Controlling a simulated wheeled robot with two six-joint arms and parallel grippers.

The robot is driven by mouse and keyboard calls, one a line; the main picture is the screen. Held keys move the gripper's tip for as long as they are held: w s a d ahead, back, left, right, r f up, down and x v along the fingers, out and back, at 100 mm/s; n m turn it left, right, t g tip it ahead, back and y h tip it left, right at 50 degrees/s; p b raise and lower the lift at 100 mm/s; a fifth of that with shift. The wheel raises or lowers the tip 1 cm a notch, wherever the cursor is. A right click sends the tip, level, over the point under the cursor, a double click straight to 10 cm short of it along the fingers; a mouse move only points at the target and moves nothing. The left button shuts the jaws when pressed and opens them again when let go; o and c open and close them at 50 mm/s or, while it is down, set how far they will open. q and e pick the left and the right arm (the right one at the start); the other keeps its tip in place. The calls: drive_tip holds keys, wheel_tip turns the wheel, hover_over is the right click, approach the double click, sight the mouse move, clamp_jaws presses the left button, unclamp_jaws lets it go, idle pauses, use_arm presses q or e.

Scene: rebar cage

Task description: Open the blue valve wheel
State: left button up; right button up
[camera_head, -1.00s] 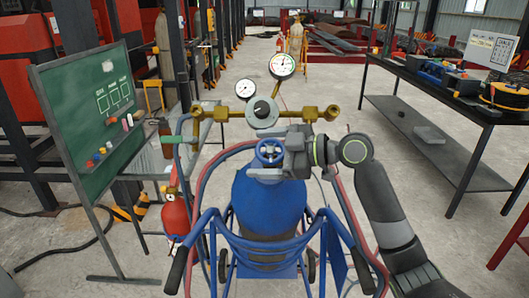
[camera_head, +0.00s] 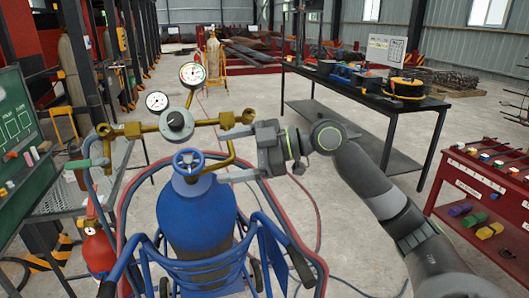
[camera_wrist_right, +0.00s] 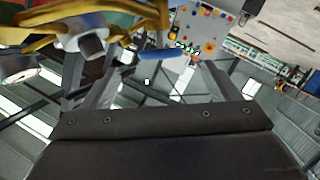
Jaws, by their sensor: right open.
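The blue valve wheel (camera_head: 188,161) sits on top of the blue gas cylinder (camera_head: 195,215), below a brass regulator assembly (camera_head: 178,124). My right gripper (camera_head: 222,160) is just right of the wheel, with its fingers pointing left toward it. It is open and empty, with a small gap between its fingertips and the wheel. In the right wrist view, the two fingers (camera_wrist_right: 155,80) stand wide apart. A blue edge-on shape, seemingly the wheel (camera_wrist_right: 160,53), shows beyond and between their tips. My left gripper is not in view.
Brass pipework and two gauges (camera_head: 192,74) rise above the wheel. Red and blue hoses and the blue cart frame (camera_head: 265,245) surround the cylinder. A green board (camera_head: 18,125) stands left, a red tool cabinet (camera_head: 475,190) right, and a black table (camera_head: 355,95) behind.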

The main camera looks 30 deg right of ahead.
drive_tip(key=b+v, duration=0.2)
drive_tip(key=v, duration=0.4)
drive_tip(key=shift+s+d+r, duration=0.15)
drive_tip(key=shift+s+d, duration=0.1)
idle(0.6)
